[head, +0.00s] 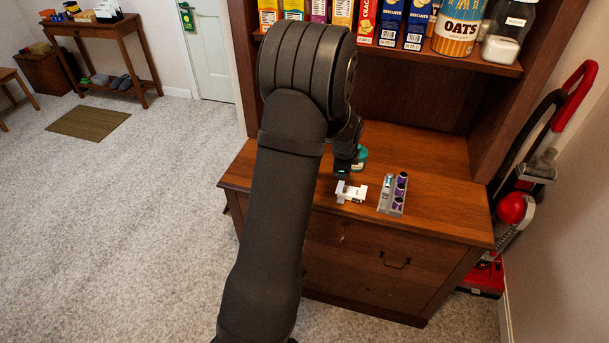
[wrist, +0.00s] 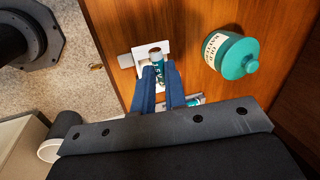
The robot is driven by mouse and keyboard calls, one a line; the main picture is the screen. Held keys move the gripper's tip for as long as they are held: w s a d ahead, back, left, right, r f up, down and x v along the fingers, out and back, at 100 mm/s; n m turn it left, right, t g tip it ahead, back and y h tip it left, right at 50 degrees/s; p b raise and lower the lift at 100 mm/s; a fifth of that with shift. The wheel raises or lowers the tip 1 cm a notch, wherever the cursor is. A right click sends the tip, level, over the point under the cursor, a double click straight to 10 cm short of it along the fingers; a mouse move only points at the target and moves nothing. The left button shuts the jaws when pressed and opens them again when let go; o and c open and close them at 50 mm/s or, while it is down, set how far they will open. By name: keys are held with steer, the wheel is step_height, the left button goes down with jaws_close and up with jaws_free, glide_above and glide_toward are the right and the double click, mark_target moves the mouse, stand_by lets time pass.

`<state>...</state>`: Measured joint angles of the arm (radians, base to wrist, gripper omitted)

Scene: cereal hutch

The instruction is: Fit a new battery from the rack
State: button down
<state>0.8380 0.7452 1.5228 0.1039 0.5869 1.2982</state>
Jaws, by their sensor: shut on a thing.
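My gripper (head: 343,173) points down over the white device (head: 350,192) on the hutch counter. In the wrist view, my gripper's blue fingers (wrist: 161,72) are shut on a teal battery (wrist: 158,60) with a pale end, at the white device (wrist: 143,53). I cannot tell whether the battery is seated in the device or just above it. The grey rack (head: 393,208) stands to the right of the device, with several purple-topped batteries and a teal item in it. In the wrist view the rack is mostly hidden behind my gripper.
A teal jar (wrist: 237,56) with a label stands on the counter near the device; it is partly hidden behind my arm in the head view (head: 361,157). A shelf of cereal boxes and jars (head: 457,28) overhangs the counter. The counter's right side is clear.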

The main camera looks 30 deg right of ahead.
steer(key=s+d+m, duration=0.2)
steer(key=d, duration=0.1)
glide_above(351, 191)
steer(key=shift+h, duration=0.3)
steer(key=shift+s+a+f, duration=0.15)
steer(key=shift+f, duration=0.8)
steer(key=shift+s+a+f, duration=0.1)
steer(key=shift+a+f, duration=0.05)
steer(key=shift+f, duration=0.75)
steer(key=shift+s+a+f, duration=0.15)
steer(key=shift+f, duration=0.8)
steer(key=shift+f, duration=0.7)
steer(key=c, duration=1.1)
jaws_free()
steer(key=shift+a, duration=0.1)
steer(key=shift+v, duration=2.5)
